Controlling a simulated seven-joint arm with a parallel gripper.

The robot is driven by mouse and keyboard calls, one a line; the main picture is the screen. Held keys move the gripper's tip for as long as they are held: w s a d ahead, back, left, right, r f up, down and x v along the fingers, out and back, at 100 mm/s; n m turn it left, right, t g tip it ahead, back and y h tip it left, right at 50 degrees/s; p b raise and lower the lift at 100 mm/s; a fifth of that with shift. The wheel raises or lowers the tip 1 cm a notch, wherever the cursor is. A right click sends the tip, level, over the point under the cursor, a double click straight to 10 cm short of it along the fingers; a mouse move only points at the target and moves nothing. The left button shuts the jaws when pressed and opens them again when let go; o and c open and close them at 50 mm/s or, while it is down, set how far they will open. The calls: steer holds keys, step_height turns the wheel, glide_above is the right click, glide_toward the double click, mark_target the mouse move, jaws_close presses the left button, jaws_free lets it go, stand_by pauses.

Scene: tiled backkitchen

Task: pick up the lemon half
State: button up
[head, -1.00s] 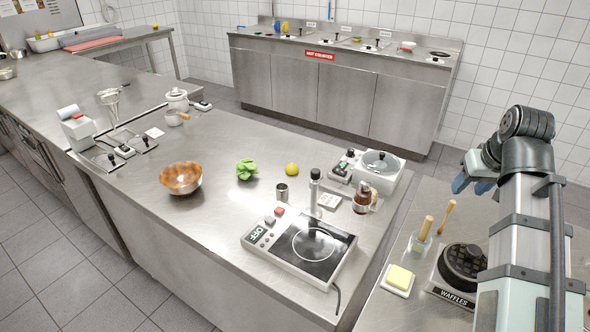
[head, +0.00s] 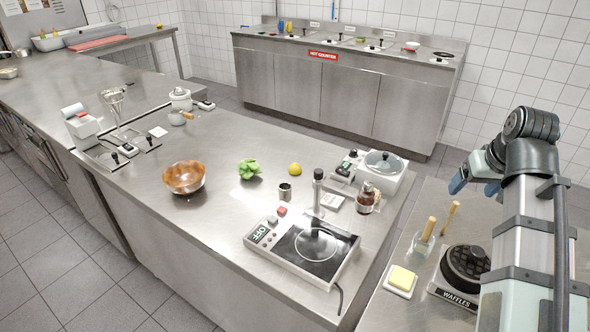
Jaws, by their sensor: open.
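A small round yellow thing (head: 295,169), which looks like the lemon half, sits on the steel counter in the head view. It lies between a green leafy bunch (head: 249,169) and a white appliance with a lid. I cannot tell which way its cut face points. My gripper (head: 462,184) is at the right of the view, beyond the counter's right edge and well away from the yellow thing. Its blue fingertips are partly hidden by my arm. It is open, and I see nothing in it.
A metal cup (head: 285,193), a dark-topped bottle (head: 318,190) and a jug (head: 366,198) stand near the yellow thing. An induction hob (head: 305,248) is in front; a copper bowl (head: 184,177) is at left. A waffle iron (head: 463,270) and butter dish (head: 401,281) are near my arm.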

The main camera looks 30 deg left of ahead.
steer(key=n+g+h, duration=0.2)
steer(key=n+g, duration=0.2)
steer(key=n, duration=1.1)
glide_above(294, 164)
step_height(294, 164, down, 3)
step_height(294, 164, down, 14)
steer(key=c, duration=1.1)
steer(key=shift+c, duration=0.2)
steer(key=shift+r, duration=0.2)
